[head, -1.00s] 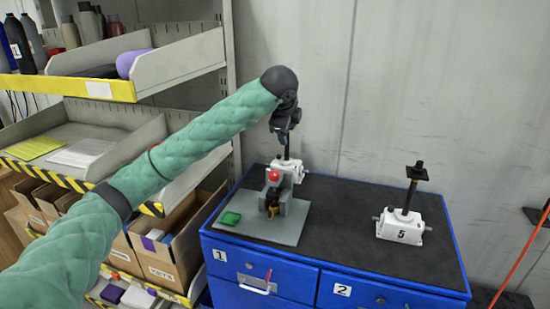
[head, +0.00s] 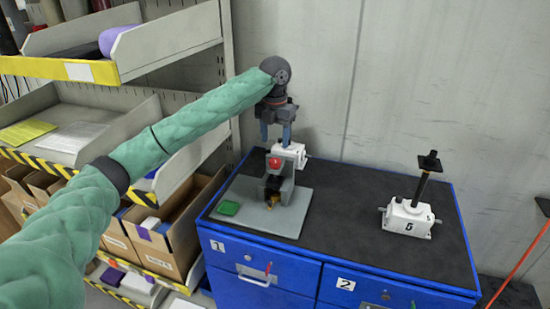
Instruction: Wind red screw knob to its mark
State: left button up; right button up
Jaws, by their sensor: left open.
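The red knob (head: 275,163) sits on a small grey fixture (head: 287,188) that stands on a grey plate (head: 258,212) on the blue cabinet. My left gripper (head: 276,142) points down above the knob, its two fingers apart and empty. It appears slightly behind or over the knob; the exact gap is hard to tell. A white screw jack (head: 299,151) stands behind the fixture, partly hidden by the gripper and fixture. The knob's mark cannot be made out. My right gripper is not in view.
A green pad (head: 229,208) lies on the plate. Shelves with boxes (head: 172,230) stand at left; a wall rises behind.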

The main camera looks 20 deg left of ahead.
aim_at(275, 160)
pick_arm(q)
jog(key=shift+w+f+m, duration=0.2)
jog(key=shift+f+m, duration=0.1)
jog(key=shift+m, duration=0.1)
jog(key=shift+f+p, duration=0.3)
jog(key=shift+p, duration=0.15)
notch_tip(275, 160, down, 5)
jog(key=p, duration=0.3)
jog(key=shift+s+f, duration=0.1)
jog(key=shift+f, duration=0.8)
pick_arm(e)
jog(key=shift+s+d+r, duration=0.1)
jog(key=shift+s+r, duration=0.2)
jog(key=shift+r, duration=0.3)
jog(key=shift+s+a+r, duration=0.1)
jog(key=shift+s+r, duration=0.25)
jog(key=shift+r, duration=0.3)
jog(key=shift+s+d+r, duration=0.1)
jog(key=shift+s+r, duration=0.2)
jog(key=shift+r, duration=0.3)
pick_arm(q)
jog(key=c, duration=1)
jog(key=shift+n, duration=0.4)
